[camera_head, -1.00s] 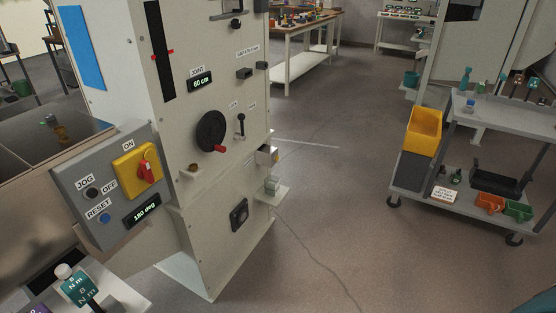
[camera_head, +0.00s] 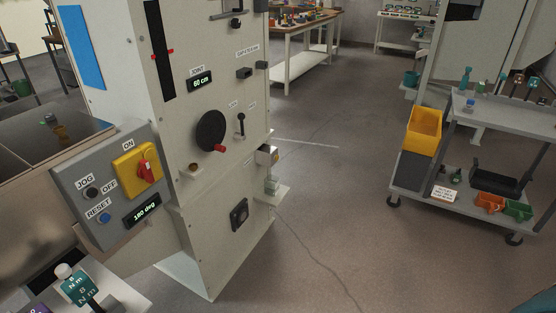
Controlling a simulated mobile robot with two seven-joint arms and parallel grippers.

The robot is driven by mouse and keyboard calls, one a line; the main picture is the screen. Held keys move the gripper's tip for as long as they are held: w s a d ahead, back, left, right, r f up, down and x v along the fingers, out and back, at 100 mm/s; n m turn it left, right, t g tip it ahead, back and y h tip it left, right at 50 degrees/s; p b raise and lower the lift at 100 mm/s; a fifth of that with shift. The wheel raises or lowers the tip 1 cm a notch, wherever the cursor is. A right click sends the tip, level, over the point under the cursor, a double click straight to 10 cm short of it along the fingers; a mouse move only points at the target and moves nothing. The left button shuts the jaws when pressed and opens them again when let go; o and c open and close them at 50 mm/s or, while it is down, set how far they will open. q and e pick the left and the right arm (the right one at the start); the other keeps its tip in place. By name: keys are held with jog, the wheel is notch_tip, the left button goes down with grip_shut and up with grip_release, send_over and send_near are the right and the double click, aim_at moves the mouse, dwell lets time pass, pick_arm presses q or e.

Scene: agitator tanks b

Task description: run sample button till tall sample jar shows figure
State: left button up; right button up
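A small clear jar (camera_head: 272,185) stands on a little shelf (camera_head: 273,196) at the right side of the pale cabinet (camera_head: 240,175). A small box-like fitting (camera_head: 267,156) is mounted on the cabinet just above the jar. I cannot tell which control is the sample button; the labels by the cabinet's small fittings are too small to read. No figure on the jar is readable. Neither of my grippers is clearly in view.
A grey control box (camera_head: 115,190) with JOG, RESET and a red switch (camera_head: 146,170) reads 180 deg. The cabinet display (camera_head: 199,82) reads 60 cm. A grey cart (camera_head: 440,200) with a yellow bin (camera_head: 424,130) stands right. The floor between is clear.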

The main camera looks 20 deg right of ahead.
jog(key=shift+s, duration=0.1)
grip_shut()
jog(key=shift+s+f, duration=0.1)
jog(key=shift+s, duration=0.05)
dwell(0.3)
